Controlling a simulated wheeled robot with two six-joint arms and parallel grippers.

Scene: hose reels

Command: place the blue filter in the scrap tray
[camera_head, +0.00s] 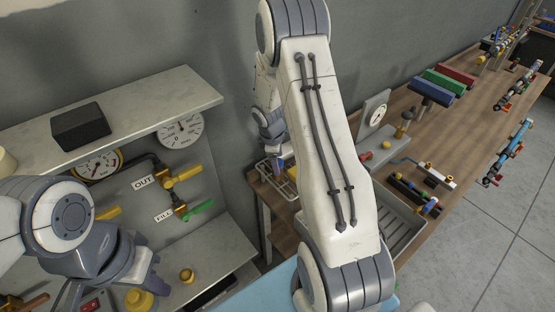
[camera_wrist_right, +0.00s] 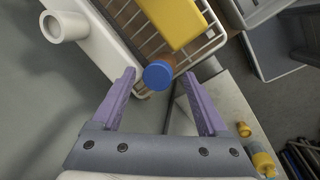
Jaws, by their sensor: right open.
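A round blue-topped piece, which looks like the blue filter (camera_wrist_right: 158,75), shows between the fingertips of my right gripper (camera_wrist_right: 160,77) in the right wrist view. The purple fingers are apart, with gaps on both sides of it. In the head view my right gripper (camera_head: 278,155) is small and partly behind my own arm, over the bench's left end. A grey ribbed tray (camera_head: 402,232) lies on the bench, partly hidden by my arm; I cannot tell if it is the scrap tray. My left gripper (camera_head: 72,294) is at the lower left; its fingers are unclear.
A white wire rack (camera_wrist_right: 206,50) holds a yellow block (camera_wrist_right: 170,20) beside the blue piece. A white cylinder (camera_wrist_right: 62,27) stands near it. The wooden bench (camera_head: 450,110) carries coloured blocks, a gauge and fittings. A grey shelf (camera_head: 130,120) with a black box stands at the left.

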